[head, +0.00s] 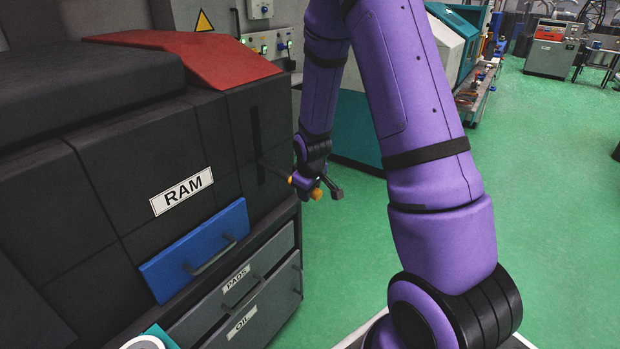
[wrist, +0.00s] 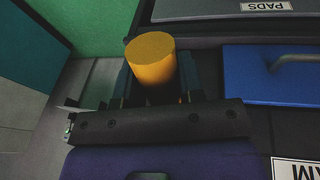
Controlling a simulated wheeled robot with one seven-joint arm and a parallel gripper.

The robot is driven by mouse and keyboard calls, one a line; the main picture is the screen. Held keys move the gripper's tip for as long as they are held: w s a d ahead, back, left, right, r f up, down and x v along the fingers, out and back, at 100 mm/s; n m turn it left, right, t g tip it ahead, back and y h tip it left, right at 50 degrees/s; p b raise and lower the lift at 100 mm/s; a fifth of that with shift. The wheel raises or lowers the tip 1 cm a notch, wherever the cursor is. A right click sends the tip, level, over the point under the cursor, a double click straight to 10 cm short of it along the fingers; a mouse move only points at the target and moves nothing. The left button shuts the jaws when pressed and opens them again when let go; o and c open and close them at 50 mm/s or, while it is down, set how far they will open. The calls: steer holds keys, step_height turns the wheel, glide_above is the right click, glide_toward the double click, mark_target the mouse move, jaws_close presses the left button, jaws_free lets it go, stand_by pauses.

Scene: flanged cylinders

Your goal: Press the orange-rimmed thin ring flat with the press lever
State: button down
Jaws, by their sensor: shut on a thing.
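My gripper (head: 318,188) is beside the right side of the black RAM press (head: 168,145). It is shut on the yellow-orange end of the press lever (head: 263,162), whose dark rod reaches out from a vertical slot. In the wrist view, the yellow cylindrical lever end (wrist: 151,60) stands up between my dark fingers. The orange-rimmed thin ring is not visible in either view; I cannot tell where it is.
A blue panel (head: 192,250) with a handle covers the press front. Grey drawers (head: 245,275) labelled PADS and OIL sit below. A red sloped cover (head: 195,57) lies on top. Green floor (head: 560,190) is open to the right.

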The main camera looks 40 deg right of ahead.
steer(key=shift+a+f, duration=0.1)
steer(key=shift+f, duration=0.7)
steer(key=c, duration=0.7)
jaws_free()
steer(key=shift+w+f, duration=0.1)
steer(key=shift+w, duration=0.05)
steer(key=shift+c, duration=0.2)
steer(key=shift+r, duration=0.2)
steer(key=shift+r, duration=0.25)
steer(key=v, duration=1)
steer(key=shift+s, duration=0.25)
